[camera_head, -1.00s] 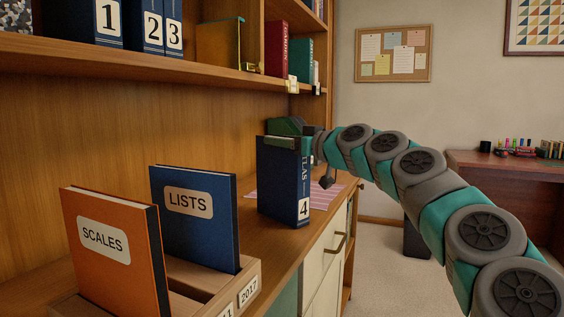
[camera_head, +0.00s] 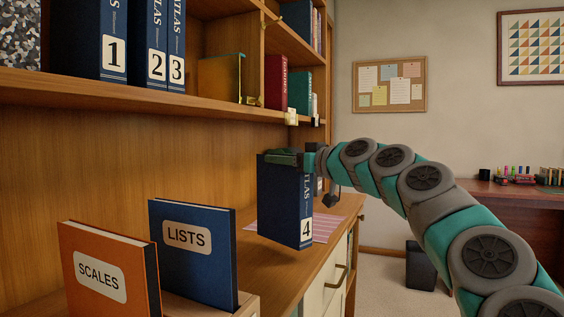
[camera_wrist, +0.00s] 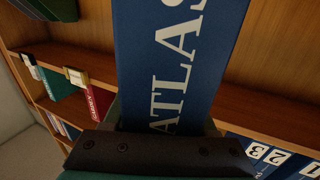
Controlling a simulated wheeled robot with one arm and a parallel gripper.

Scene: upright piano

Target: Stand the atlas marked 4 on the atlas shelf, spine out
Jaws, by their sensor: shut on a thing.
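The atlas marked 4 (camera_head: 289,208) is a blue book, held upright above the counter, its spine and white 4 label turned toward the head view's right. My gripper (camera_head: 286,158) is shut on its top end. In the wrist view the blue spine (camera_wrist: 177,60) with the letters ATLAS fills the middle, above my dark finger (camera_wrist: 160,154). The atlas shelf (camera_head: 150,92) is at the upper left, with atlas 1 (camera_head: 112,40), atlas 2 (camera_head: 150,40) and atlas 3 (camera_head: 177,45) standing spine out. Bare shelf shows to the right of atlas 3.
A gold-brown box-like thing (camera_head: 220,78) stands farther right on the shelf, before an upright divider. Beyond are red (camera_head: 276,82) and green books. Below, the LISTS book (camera_head: 190,260) and SCALES book (camera_head: 105,270) stand in a wooden holder. A striped pink sheet (camera_head: 325,228) lies on the counter.

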